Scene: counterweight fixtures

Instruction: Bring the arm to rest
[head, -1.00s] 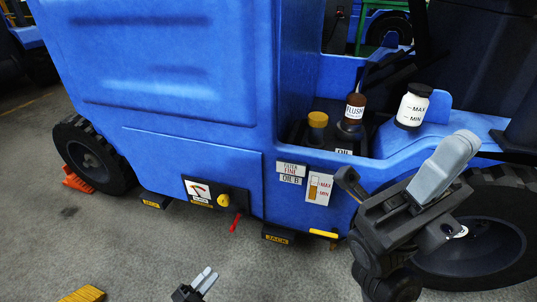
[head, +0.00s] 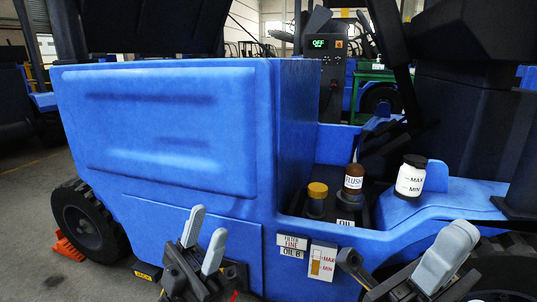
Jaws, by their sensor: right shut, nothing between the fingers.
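My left gripper (head: 208,224) is in front of the lower side panel of the blue vehicle (head: 165,120). Its two grey fingers point up and stand apart, with nothing between them. My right gripper (head: 460,235) is at the lower right, in front of the vehicle's front wheel (head: 500,270). Its grey fingers are together and empty, pointing up and right. I cannot tell whether either gripper touches the vehicle.
An open bay holds a yellow-capped filler (head: 317,198) and a brown FLUSH bottle (head: 353,182). A white MAX/MIN bottle (head: 410,178) stands on the blue ledge to its right. A level label (head: 322,261) is below. An orange chock (head: 68,248) is by the left wheel (head: 88,222).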

